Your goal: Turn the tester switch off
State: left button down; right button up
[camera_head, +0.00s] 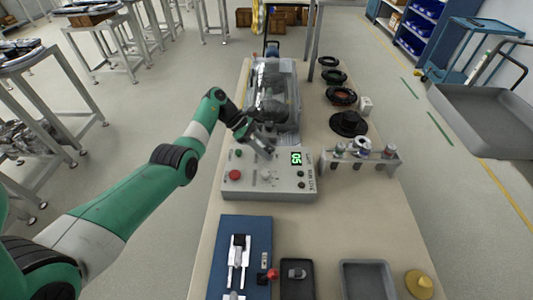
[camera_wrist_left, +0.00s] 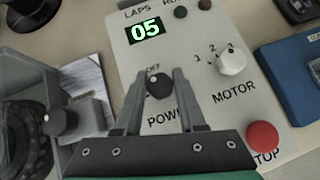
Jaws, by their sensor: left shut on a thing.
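The grey tester box (camera_head: 240,189) stands on the bench in the head view, its green display (camera_head: 296,158) reading 05. In the left wrist view its panel (camera_wrist_left: 190,60) shows a round black POWER knob (camera_wrist_left: 159,86) with an OFF label just above it. My left gripper (camera_head: 264,147) reaches down to the panel from the upper left. In the wrist view its fingers (camera_wrist_left: 161,78) stand on either side of the POWER knob, shut on it. Part of the POWER label is hidden behind the right finger. My right gripper is not in view.
A white MOTOR knob (camera_wrist_left: 232,61) and a red STOP button (camera_wrist_left: 263,136) sit close by on the panel. A clear-covered machine (camera_head: 274,95) stands behind the box. A small rack (camera_head: 358,166) is to its right, and a blue board (camera_head: 244,262) lies in front.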

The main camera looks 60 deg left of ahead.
pick_arm(q)
jog(key=shift+c, duration=2.4)
grip_release()
jog(key=p+v, duration=0.2)
jog(key=v, duration=0.9)
jog(key=shift+s+r, duration=0.15)
jog(key=shift+r, duration=0.05)
jog(key=shift+a, duration=0.1)
